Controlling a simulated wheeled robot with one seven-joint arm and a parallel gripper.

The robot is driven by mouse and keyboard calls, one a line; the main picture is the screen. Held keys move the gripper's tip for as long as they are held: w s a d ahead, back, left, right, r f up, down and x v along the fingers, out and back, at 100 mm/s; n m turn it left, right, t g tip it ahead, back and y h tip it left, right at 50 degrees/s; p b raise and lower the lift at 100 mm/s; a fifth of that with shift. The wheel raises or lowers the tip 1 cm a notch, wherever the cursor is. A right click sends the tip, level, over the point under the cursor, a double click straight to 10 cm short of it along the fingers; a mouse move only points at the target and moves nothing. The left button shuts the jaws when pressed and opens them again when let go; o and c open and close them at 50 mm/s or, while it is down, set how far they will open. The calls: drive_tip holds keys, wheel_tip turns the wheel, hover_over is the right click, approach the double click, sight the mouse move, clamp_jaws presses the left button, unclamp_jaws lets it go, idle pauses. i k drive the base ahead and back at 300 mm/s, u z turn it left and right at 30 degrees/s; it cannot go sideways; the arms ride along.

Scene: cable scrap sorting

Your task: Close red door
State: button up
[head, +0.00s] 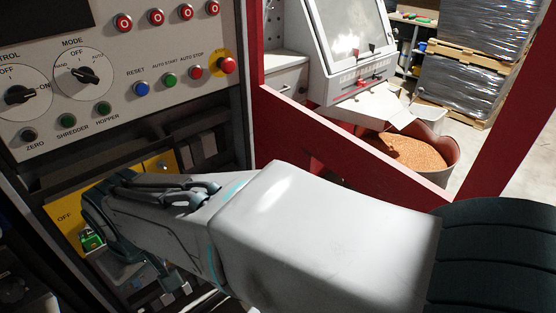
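A red frame, which looks like the red door (350,146), stands right of the control cabinet. It has a left upright, a sloping lower bar and a right upright, with an open view through the middle. I cannot tell how far it is swung. My white arm crosses in front of its lower part from the right. My gripper (100,238) is at the lower left, in front of a yellow panel marked OFF (62,218). A small green item (91,240) shows beside it. The fingertips are mostly hidden, so I cannot tell whether the gripper is open or shut.
A grey control panel (120,55) with knobs and coloured buttons fills the upper left. Beyond the red frame stand a white machine (345,75), a red tub (448,158) of copper-coloured granules and wrapped pallets (462,85). Some pale floor is clear at the right.

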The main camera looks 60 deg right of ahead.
sight(284, 130)
drive_tip(key=z, duration=0.05)
drive_tip(key=k, duration=1.4)
drive_tip(key=u, duration=2.3)
drive_tip(key=k, duration=1.7)
drive_tip(key=z, duration=2.25)
